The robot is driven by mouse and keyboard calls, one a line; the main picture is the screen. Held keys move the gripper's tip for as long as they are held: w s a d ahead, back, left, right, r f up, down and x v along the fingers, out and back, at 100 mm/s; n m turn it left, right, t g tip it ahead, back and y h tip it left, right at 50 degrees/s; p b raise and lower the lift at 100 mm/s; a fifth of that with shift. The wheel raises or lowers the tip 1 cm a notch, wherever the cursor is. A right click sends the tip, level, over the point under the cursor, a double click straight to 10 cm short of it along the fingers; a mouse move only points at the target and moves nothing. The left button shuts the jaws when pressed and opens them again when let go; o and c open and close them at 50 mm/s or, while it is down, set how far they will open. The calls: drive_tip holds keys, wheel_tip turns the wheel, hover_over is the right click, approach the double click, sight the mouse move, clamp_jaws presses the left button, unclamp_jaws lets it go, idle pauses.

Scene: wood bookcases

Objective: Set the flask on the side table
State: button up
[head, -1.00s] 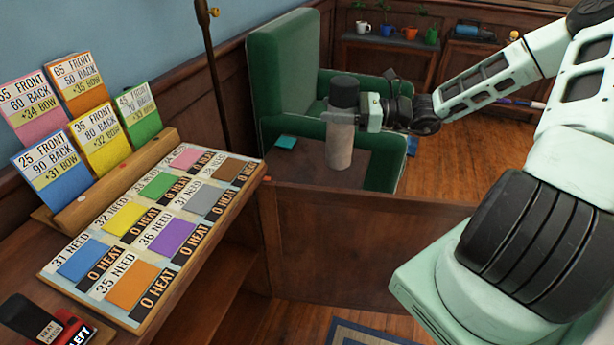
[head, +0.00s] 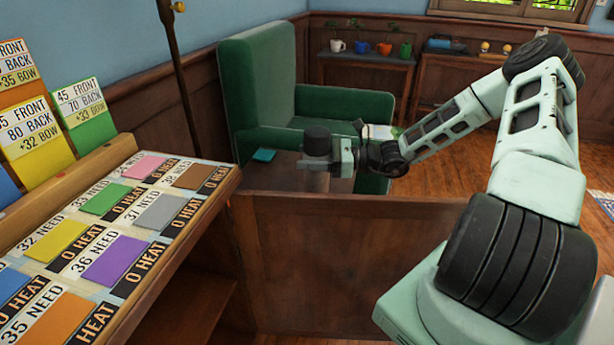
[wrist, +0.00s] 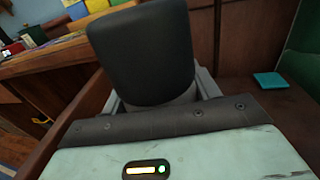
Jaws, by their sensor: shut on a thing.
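The flask has a black cap (head: 317,139) and, in the earlier view, a grey speckled body. My gripper (head: 318,164) is shut around it just below the cap. In the head view the lower body is mostly hidden, so I cannot tell whether its base touches anything. In the wrist view the cap (wrist: 145,55) fills the middle, between the grey fingers. A brown wooden surface (head: 284,166), apparently the side table top, lies around and behind the flask, beside the green armchair. A small teal item (head: 264,155) lies on its left part.
A low wooden panel (head: 340,260) stands in front of the flask. The green armchair (head: 262,90) is close behind. A sloping board of coloured cards (head: 120,215) fills the left. Wood floor is open to the right.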

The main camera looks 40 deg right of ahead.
drive_tip(key=shift+f+b, duration=0.4)
drive_tip(key=shift+f, duration=1.85)
drive_tip(key=o, duration=1.2)
drive_tip(key=p+v, duration=0.1)
drive_tip(key=v, duration=1.1)
